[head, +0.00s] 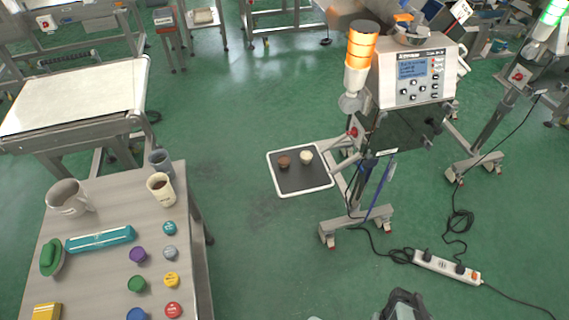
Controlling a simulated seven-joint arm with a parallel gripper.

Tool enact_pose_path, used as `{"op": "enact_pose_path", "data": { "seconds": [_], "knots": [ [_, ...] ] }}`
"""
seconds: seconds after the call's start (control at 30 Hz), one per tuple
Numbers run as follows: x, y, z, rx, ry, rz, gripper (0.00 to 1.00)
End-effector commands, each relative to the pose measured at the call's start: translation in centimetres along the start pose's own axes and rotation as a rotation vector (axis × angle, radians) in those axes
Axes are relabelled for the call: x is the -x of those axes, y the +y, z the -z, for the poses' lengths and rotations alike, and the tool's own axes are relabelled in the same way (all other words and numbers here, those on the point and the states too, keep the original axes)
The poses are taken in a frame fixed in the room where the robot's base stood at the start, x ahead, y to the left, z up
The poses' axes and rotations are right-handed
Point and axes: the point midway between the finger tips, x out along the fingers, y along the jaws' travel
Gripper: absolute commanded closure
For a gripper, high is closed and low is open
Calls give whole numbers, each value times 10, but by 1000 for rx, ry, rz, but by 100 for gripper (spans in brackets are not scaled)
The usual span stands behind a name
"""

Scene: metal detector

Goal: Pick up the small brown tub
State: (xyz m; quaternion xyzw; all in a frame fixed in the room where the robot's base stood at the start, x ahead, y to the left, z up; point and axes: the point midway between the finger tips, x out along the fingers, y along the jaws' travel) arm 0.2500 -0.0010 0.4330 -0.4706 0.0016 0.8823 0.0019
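The small brown tub (284,162) stands on a dark tray (297,184) with a white rim, attached to the metal detector stand. A small cream tub (306,157) stands close to its right on the same tray. A dark grey part at the bottom edge, right of centre, seems to be my gripper (404,306). It is well below the tray in the picture and apart from both tubs. Its fingers cannot be made out, and the frame edge cuts it off.
The metal detector (414,78) with an orange lamp (361,45) rises behind and right of the tray. A grey table (100,265) at left holds mugs and several coloured lids. A power strip (447,266) and cables lie on the floor at right. Green floor between is clear.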

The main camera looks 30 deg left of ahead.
Motion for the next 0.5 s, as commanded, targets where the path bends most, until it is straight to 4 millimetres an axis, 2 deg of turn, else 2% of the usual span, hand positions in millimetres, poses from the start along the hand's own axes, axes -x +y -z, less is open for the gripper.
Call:
{"op": "enact_pose_path", "data": {
  "seconds": [0.33, 0.5],
  "knots": [
    [0, 0, 0, 0, 0, 0, 100],
    [0, 0, 0, 0, 0, 0, 84]
  ]
}}
